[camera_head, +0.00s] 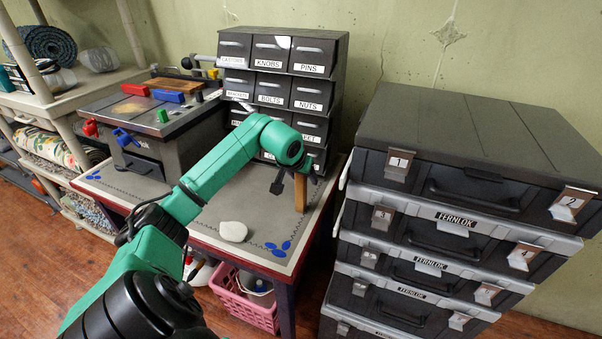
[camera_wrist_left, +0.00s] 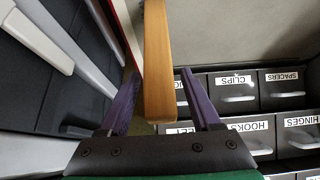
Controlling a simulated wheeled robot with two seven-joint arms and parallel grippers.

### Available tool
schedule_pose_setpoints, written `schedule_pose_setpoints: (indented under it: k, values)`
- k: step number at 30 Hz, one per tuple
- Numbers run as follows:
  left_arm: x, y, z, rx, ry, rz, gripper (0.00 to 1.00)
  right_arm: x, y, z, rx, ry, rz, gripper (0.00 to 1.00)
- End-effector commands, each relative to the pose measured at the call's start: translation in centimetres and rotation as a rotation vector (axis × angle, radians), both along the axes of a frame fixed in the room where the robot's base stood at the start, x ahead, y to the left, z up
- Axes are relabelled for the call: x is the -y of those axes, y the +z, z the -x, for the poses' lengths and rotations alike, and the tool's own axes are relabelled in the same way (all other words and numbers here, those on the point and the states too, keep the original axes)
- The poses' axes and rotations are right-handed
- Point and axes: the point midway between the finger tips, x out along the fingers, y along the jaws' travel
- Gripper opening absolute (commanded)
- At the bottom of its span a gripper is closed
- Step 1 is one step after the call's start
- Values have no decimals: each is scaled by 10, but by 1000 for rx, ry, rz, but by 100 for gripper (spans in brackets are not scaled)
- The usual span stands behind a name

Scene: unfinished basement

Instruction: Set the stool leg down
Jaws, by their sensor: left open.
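The stool leg (camera_head: 300,194) is a light brown wooden bar. In the head view it stands roughly upright at the right side of the table, in front of the labelled drawers. In the left wrist view the leg (camera_wrist_left: 158,50) runs between the two purple fingers. My left gripper (camera_head: 293,180) is over the leg's upper part. Its fingers (camera_wrist_left: 160,76) are spread, with a gap visible on each side of the leg. The leg's top is hidden by the gripper in the head view. My right gripper is not in view.
The table (camera_head: 200,230) has a grey top with blue marks and a whitish lump (camera_head: 233,231). A labelled drawer cabinet (camera_head: 270,85) stands behind. Black stacked cases (camera_head: 450,190) stand close on the right. A pink basket (camera_head: 245,300) is underneath. The table's front middle is mostly clear.

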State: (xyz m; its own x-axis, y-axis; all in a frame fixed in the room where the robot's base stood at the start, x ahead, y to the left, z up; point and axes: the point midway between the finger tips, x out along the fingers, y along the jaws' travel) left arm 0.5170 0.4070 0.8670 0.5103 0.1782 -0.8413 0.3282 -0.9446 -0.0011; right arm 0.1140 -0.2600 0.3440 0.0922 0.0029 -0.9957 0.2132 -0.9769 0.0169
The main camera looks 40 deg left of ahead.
Motion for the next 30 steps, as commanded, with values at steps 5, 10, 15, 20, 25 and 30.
schedule_pose_setpoints:
  k: [5, 10, 15, 20, 25, 30]
  values:
    - [3, 24, 14, 2, -1, -9, 64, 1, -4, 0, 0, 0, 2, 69]
    - [11, 57, 36, 1, 0, -9, 64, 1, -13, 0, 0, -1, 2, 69]
    - [18, 86, 53, 1, 1, -4, 64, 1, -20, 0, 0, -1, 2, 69]
    - [21, 100, 61, -1, 0, -2, 64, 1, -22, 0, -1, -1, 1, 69]
    - [22, 102, 62, -1, 0, 0, 64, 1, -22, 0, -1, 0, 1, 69]
    - [22, 101, 61, 0, 0, 0, 64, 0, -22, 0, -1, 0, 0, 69]
